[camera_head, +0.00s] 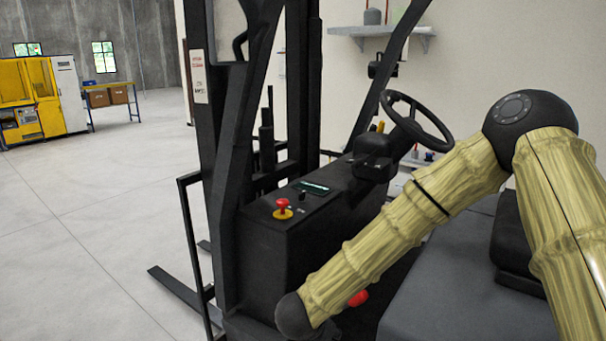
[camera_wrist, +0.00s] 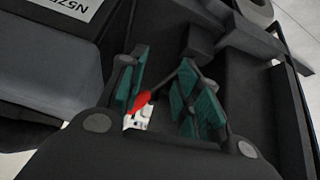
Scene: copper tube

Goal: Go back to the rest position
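My gripper (camera_wrist: 163,92) shows in the wrist view with its two green-padded fingers apart. A small red part (camera_wrist: 141,102) with a white piece (camera_wrist: 138,119) below it shows between the fingers, nearer the left pad. I cannot tell whether a pad touches it. In the head view my bamboo-patterned arm reaches down and left over the forklift (camera_head: 285,235); its gripper is hidden there. A red part (camera_head: 358,298) shows just behind the forearm's lower end. No copper tube is seen.
The forklift's steering wheel (camera_head: 417,121), red emergency button (camera_head: 283,204), dark console and mast stand close to my arm. A grey shelf (camera_head: 385,32) is on the wall behind. A yellow machine (camera_head: 30,100) and a table with boxes (camera_head: 108,97) are far left. Open floor lies left.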

